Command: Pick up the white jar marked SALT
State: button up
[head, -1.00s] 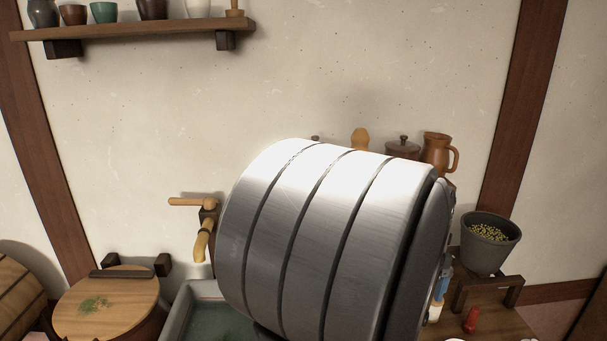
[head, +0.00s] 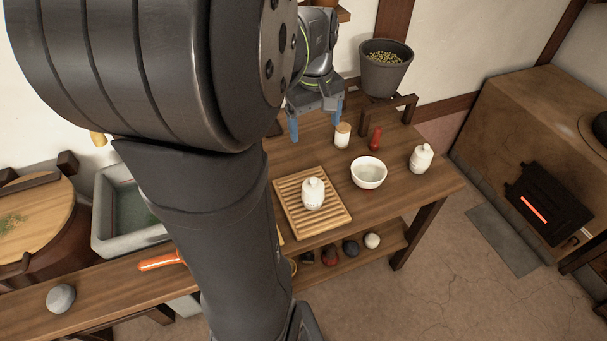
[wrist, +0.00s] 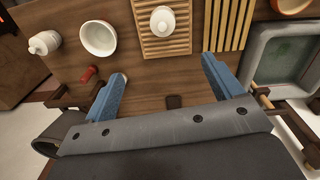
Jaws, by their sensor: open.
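Two white jars with small knobbed lids stand on the wooden table (head: 300,150). One white jar (head: 313,194) is upright on a slatted wooden board (head: 333,222) and bears a dark marking too small to read. The other white jar (head: 421,159) stands at the table's right end; I can read no word on it. In the wrist view, the board jar (wrist: 163,20) and the end jar (wrist: 45,42) both lie beyond my fingertips. My gripper (head: 316,119) has blue fingers, is open and empty, and is over the back of the table, apart from both jars.
A white bowl (head: 368,173) stands between the two jars. A wooden-lidded white pot (head: 342,136) and a red bottle (head: 375,139) stand near my gripper. A grey planter (head: 385,68) is on a raised stand behind. A stone basin (head: 118,215) is at left.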

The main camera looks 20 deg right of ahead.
notch_tip(320, 180, down, 4)
jog(key=a+n+h, duration=0.2)
jog(key=n, duration=0.6)
jog(key=n+t+h, duration=0.2)
jog(key=n, duration=1.1)
send_near(312, 186)
jog(key=x, duration=0.6)
jog(key=shift+w+f, duration=0.25)
jog(key=shift+w, duration=0.2)
jog(key=shift+s+x, duration=0.2)
jog(key=shift+x, duration=1.15)
jog(key=shift+s+x, duration=0.15)
jog(key=shift+x, duration=1.2)
jog(key=c, duration=1.3)
jog(key=shift+d+r, duration=0.1)
